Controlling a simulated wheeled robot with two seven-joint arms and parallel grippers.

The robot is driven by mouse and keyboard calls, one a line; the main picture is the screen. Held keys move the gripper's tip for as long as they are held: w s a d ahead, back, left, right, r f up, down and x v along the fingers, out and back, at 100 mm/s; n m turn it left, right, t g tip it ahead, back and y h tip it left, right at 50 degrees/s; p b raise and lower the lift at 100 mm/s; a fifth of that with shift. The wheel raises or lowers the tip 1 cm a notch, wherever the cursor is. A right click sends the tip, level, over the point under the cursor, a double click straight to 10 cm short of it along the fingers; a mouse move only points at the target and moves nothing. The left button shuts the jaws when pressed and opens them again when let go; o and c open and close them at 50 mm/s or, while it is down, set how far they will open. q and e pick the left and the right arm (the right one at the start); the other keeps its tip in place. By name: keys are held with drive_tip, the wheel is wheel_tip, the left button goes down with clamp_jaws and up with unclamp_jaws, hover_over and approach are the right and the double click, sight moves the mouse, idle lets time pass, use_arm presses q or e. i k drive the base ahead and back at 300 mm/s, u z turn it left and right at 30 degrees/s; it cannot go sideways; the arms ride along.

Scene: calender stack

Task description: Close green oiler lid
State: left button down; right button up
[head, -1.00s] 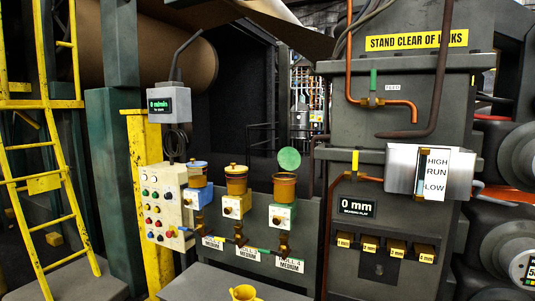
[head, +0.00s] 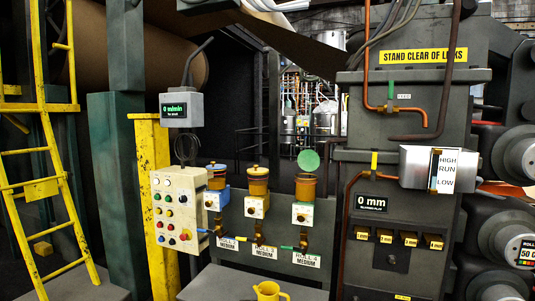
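The green oiler lid (head: 308,160) stands raised in the head view, its round green face toward me. It is above the amber cup of the right-hand oiler (head: 305,187), which sits on a white block. The middle oiler (head: 258,181) has a yellow lid lying on its cup. The left oiler (head: 216,176) has a blue lid lying on its cup. Neither of my grippers shows in the view.
A yellow jug (head: 268,291) stands on a grey surface in front of the oilers. A control box (head: 178,208) with several buttons is left of them. A grey machine column (head: 405,125) with an orange pipe rises to the right. A yellow ladder (head: 45,150) is at far left.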

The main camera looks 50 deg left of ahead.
sight(309, 159)
drive_tip(key=u, duration=1.05)
drive_tip(key=i, duration=0.1)
drive_tip(key=z, duration=0.05)
